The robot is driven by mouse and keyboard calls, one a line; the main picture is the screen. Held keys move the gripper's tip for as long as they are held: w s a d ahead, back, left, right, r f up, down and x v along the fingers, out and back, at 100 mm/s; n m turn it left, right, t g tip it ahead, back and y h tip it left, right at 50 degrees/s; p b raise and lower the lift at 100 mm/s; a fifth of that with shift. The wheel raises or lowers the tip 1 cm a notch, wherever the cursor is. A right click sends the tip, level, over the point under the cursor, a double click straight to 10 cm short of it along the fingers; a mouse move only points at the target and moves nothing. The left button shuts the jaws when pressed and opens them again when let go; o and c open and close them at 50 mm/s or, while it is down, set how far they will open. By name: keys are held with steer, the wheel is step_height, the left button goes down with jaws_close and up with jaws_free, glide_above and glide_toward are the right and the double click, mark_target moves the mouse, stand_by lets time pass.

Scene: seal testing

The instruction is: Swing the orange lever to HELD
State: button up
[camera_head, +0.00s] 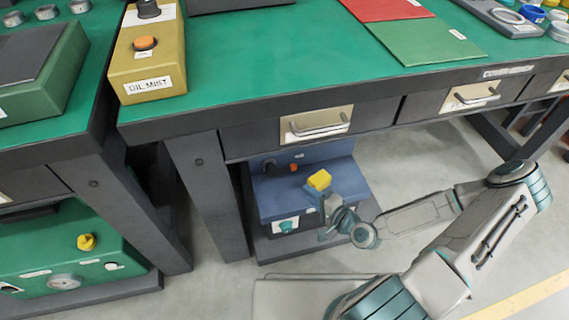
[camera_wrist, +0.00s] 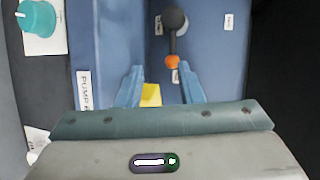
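The orange lever (camera_head: 294,167) is on the blue unit (camera_head: 312,199) under the bench. In the wrist view its dark arm runs from a round black pivot (camera_wrist: 174,19) down to an orange tip (camera_wrist: 172,62). Small white labels sit around it; their text is too small to read, so I cannot tell which is HELD. My gripper (camera_wrist: 161,70) is open, with its two blue fingers apart. The orange tip appears between and just beyond the fingertips, nearer the right one, with no visible contact. In the head view my gripper (camera_head: 324,198) is right of the lever.
A yellow part (camera_wrist: 150,96) shows between my fingers, also in the head view (camera_head: 319,180); I cannot tell its mounting. A teal knob (camera_wrist: 37,18) is at left in the wrist view. The bench drawer (camera_head: 316,124) overhangs the unit. Open floor (camera_head: 395,160) lies right.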

mark_target(284, 169)
steer(key=shift+w+a+r+m+t, duration=0.1)
steer(key=shift+w+r+m+t, duration=0.35)
steer(key=shift+w+m+t, duration=0.05)
steer(key=b+x, duration=0.4)
steer(key=x, duration=0.9)
steer(key=shift+w+a, duration=0.2)
steer(key=shift+w, duration=0.05)
jaws_close()
